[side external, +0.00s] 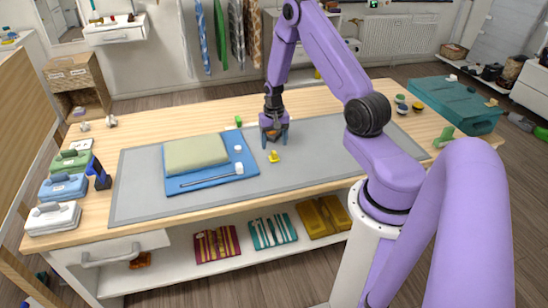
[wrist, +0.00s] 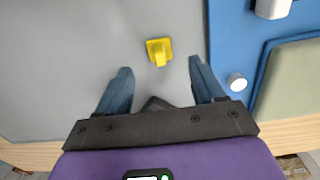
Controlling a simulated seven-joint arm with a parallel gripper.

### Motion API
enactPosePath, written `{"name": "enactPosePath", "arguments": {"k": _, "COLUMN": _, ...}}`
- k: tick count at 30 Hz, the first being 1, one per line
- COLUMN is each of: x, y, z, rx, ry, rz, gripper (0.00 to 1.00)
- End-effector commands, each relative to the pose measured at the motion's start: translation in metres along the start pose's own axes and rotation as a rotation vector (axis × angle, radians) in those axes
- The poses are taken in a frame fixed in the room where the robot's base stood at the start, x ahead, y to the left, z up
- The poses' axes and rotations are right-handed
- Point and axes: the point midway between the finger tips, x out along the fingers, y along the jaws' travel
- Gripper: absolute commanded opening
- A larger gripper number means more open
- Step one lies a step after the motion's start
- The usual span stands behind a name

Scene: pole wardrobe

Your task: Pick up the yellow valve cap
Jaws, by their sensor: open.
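The yellow valve cap (side external: 273,156) lies on the grey mat, just to the right of the blue tray. It also shows in the wrist view (wrist: 159,51), near the top centre, with a flat square part and a raised stub. My gripper (side external: 274,138) points down over the mat, behind the cap in the side view. In the wrist view my gripper (wrist: 160,68) is open, with its two blue fingers apart. The cap lies beyond the fingertips, roughly in line with the gap, and nothing touches it. A dark shape (wrist: 155,103) shows between the fingers; I cannot tell what it is.
The blue tray (side external: 212,187) holds a green pad (side external: 196,154), a thin rod and small white cylinders. A small green item (side external: 238,121) is at the mat's back edge. Toolboxes (side external: 63,187) stand at left, a teal case (side external: 455,103) at right. The grey mat (side external: 320,145) is mostly clear.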

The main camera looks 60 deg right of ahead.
Motion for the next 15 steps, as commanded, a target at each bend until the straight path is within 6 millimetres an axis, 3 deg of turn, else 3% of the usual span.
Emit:
{"name": "enactPosePath", "arguments": {"k": 6, "x": 0.01, "y": 0.0, "z": 0.0, "rx": 0.0, "ry": -0.001, "rz": 0.0, "gripper": 0.68}}
{"name": "enactPosePath", "arguments": {"k": 15, "x": 0.046, "y": 0.001, "z": -0.002, "rx": -0.001, "ry": -0.001, "rz": 0.001, "gripper": 0.68}}
